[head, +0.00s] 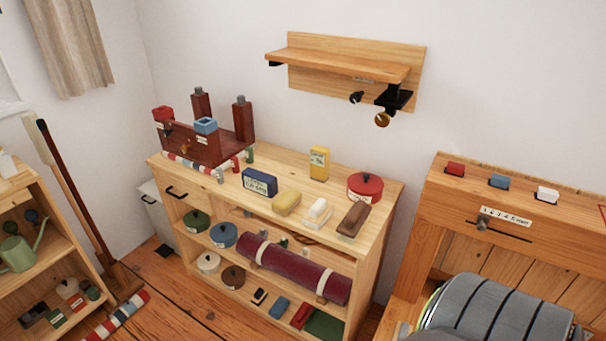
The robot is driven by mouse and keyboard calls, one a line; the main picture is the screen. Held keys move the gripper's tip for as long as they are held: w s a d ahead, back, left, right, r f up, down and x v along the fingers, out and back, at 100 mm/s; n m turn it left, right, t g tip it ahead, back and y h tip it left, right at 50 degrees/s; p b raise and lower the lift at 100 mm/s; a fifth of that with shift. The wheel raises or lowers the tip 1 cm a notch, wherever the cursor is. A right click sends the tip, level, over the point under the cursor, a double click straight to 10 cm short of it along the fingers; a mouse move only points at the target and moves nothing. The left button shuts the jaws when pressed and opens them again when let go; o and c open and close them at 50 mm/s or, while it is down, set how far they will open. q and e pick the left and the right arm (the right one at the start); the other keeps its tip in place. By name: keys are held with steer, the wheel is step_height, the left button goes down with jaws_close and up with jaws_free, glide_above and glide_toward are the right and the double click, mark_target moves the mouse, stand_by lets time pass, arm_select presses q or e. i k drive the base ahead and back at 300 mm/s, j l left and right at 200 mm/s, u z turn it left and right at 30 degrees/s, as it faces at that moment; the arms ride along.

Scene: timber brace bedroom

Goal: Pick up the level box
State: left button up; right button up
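No box in the head view has a label I can read clearly as the level box. A dark blue box with a pale label (260,182) lies on the top of the wooden shelf unit (330,170). A yellow box with a small label (319,163) stands upright behind it, to the right. A yellow block (286,203), a cream and white block (318,212) and a brown block (353,219) lie along the front edge. I cannot tell which of these is the level box. Neither gripper is in view.
A red lidded pot (365,187) stands at the top's right end. A dark red wooden rack (190,146) fills its left end. A wall shelf (340,63) hangs above. A grey banded rounded thing (500,308) is at bottom right. Wooden floor shows at lower left.

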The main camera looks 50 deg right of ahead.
mark_target(265, 184)
steer(key=z, duration=1.25)
steer(key=i, duration=0.05)
